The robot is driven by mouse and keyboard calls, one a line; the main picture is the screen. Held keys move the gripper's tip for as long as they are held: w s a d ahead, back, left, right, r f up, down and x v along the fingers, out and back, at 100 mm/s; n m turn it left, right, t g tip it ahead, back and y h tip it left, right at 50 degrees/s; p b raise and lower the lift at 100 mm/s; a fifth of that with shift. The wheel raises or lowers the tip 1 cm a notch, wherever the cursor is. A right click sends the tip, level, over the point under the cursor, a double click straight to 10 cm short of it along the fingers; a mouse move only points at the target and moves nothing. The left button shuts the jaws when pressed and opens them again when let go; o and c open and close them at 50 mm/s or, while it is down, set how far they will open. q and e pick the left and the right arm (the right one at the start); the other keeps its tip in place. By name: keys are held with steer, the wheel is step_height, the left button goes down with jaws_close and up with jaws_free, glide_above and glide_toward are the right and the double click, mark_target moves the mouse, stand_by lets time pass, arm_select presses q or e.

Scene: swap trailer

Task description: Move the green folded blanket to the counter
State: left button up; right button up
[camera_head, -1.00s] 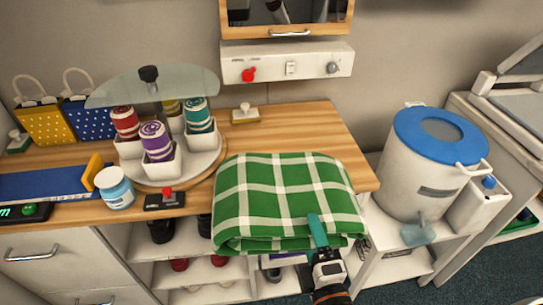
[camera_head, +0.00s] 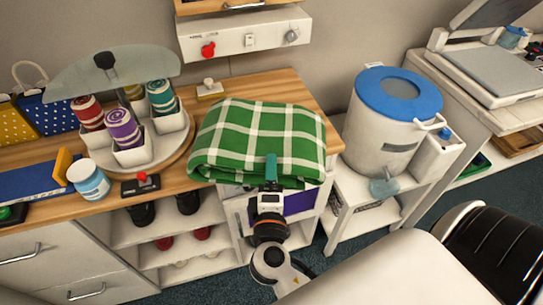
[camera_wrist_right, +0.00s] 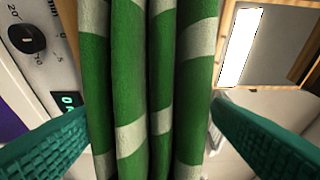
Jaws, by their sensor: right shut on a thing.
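The green folded blanket (camera_head: 255,139), with white checks, lies at the right end of the wooden counter (camera_head: 277,83), its front edge hanging over the counter's front. My right gripper (camera_head: 270,165) is at that front edge, with one teal finger on top of the blanket. In the right wrist view the blanket's folded layers (camera_wrist_right: 150,90) stand between the two teal fingers (camera_wrist_right: 150,135), and the gripper is shut on them. The finger under the blanket is hidden in the head view. My left gripper is not in view.
A blue-white jar (camera_head: 88,180) and a red-button box (camera_head: 141,186) are near the front edge. A white bin with a blue lid (camera_head: 385,120) stands to the right.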

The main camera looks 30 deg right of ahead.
steer(key=p+x, duration=0.1)
steer(key=x, duration=0.5)
steer(key=shift+w+r, duration=0.1)
steer(key=shift+r, duration=0.05)
steer(key=shift+d, duration=0.1)
steer(key=shift+f, duration=1.85)
steer(key=o, duration=0.9)
steer(key=shift+f, duration=0.2)
steer(key=o, duration=0.5)
steer(key=shift+r, duration=0.15)
